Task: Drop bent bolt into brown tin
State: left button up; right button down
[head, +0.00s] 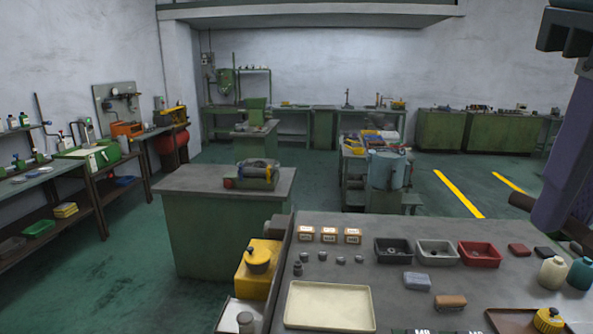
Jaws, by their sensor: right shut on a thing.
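My right gripper (566,38) is a dark block at the top right corner, high above the table, and is cut by the frame edge. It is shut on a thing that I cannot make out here. No bent bolt can be picked out on the table. A brown-rimmed tray or tin (493,317) is cut by the bottom edge at the right, so its inside is mostly hidden. Three small open bins, black (393,261), grey (437,260) and red (480,261), stand in a row on the table. My left gripper is out of view.
The grey table (375,225) also bears a cream tray (340,321), small metal parts (323,257), labelled boxes (330,235), a blue-grey block (417,281), a brown block (450,302) and bottles (553,272). A yellow container (259,258) stands left of the table.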

notch_tip(320, 180, up, 3)
jog(key=shift+r+p, duration=0.1)
jog(key=shift+p, duration=0.75)
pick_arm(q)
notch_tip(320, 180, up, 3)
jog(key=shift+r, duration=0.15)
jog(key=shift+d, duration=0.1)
